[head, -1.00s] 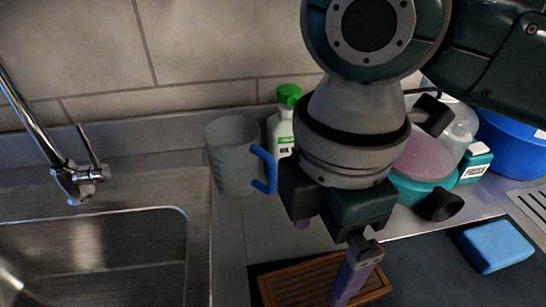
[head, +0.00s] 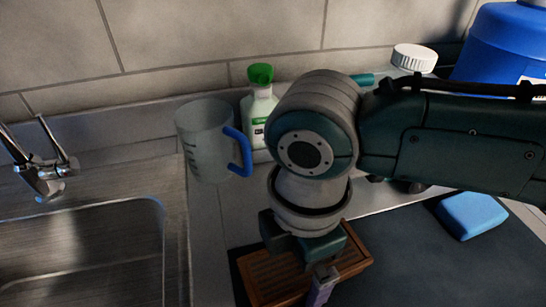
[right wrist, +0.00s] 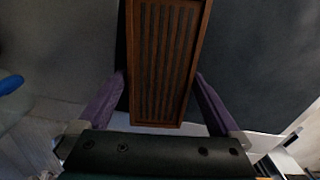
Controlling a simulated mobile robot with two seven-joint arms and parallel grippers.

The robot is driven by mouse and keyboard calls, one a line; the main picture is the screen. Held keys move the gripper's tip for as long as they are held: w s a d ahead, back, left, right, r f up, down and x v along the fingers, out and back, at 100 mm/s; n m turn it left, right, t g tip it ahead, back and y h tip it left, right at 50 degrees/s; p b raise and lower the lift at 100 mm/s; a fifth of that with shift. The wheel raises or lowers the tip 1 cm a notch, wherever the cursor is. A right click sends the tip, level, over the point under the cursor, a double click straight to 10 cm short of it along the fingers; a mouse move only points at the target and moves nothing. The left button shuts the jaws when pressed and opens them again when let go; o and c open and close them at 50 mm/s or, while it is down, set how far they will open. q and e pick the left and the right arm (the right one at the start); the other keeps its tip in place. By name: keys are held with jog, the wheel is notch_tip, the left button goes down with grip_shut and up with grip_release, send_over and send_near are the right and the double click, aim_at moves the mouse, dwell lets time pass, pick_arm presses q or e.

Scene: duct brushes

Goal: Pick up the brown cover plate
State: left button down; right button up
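The brown cover plate (head: 265,281) is a slatted, wood-coloured rectangle lying on the dark mat in front of the back ledge. In the right wrist view the plate (right wrist: 165,60) runs lengthwise between the purple fingers. My right gripper (right wrist: 159,78) is open, with one finger on each long side of the plate. In the head view my right gripper (head: 306,272) points down over the plate and hides part of it. One purple finger shows near the plate's front edge; the other is mostly hidden. Contact cannot be told. My left gripper is not in view.
The sink (head: 85,245) lies left, with a faucet (head: 45,175). A measuring cup with blue handle (head: 207,140) and a green-capped bottle (head: 258,108) stand behind the gripper. A blue sponge (head: 472,215) lies right on the mat (head: 420,265). A blue container (head: 500,55) stands back right.

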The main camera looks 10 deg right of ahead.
jog(key=c, duration=1.2)
jog(key=shift+c, duration=0.5)
jog(key=shift+r, duration=0.15)
